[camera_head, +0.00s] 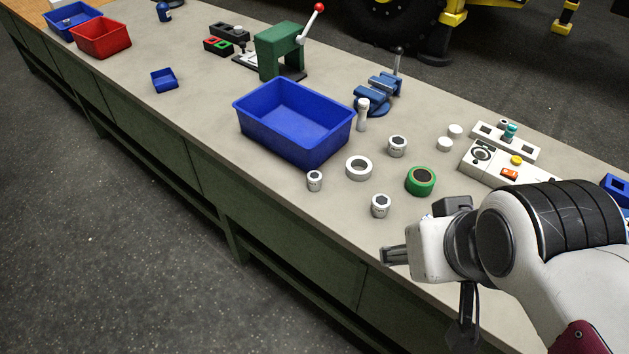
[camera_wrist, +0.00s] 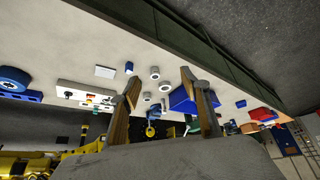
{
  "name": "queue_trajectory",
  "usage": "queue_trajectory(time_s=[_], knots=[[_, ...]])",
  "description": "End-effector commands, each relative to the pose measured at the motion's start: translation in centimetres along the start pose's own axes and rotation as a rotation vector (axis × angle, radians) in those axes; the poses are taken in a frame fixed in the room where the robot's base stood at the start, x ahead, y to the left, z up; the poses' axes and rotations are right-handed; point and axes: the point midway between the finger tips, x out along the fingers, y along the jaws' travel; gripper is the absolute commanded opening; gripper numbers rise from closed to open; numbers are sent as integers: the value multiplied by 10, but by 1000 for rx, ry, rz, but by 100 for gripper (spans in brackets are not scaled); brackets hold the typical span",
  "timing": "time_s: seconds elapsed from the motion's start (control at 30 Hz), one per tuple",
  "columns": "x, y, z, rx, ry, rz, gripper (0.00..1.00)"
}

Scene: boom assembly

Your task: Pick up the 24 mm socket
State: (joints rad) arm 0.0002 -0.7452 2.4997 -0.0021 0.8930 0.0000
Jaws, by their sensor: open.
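Three grey-white sockets stand upright on the bench in the head view: a small socket (camera_head: 315,181) near the front edge, another socket (camera_head: 380,205) closer to my gripper, and a third socket (camera_head: 397,146) behind. No size marking is legible, so I cannot tell which is the 24 mm one. My gripper (camera_head: 393,256) is open and empty, by the bench's front edge, right of and nearer than the sockets, apart from them. In the wrist view my gripper (camera_wrist: 160,84) has its fingers spread, with several small round parts beyond them, too small to tell apart.
A white ring (camera_head: 359,168) and a green ring (camera_head: 421,181) stand among the sockets. A large blue bin (camera_head: 293,121) is behind left, a blue vise (camera_head: 378,92) behind, and a control box (camera_head: 507,166) at right. The bench front left of the sockets is clear.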

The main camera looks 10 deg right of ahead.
Motion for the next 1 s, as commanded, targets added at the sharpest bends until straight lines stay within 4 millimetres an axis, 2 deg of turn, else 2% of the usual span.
queue_trajectory(time_s=[0.17, 0.37, 0.7, 1.0], knots=[[8, 4, -12, -6, 14, 13, 46], [28, 13, -41, -26, 52, 42, 46], [73, 26, -98, -87, 140, 84, 46], [116, 30, -140, -153, 217, 92, 46]])
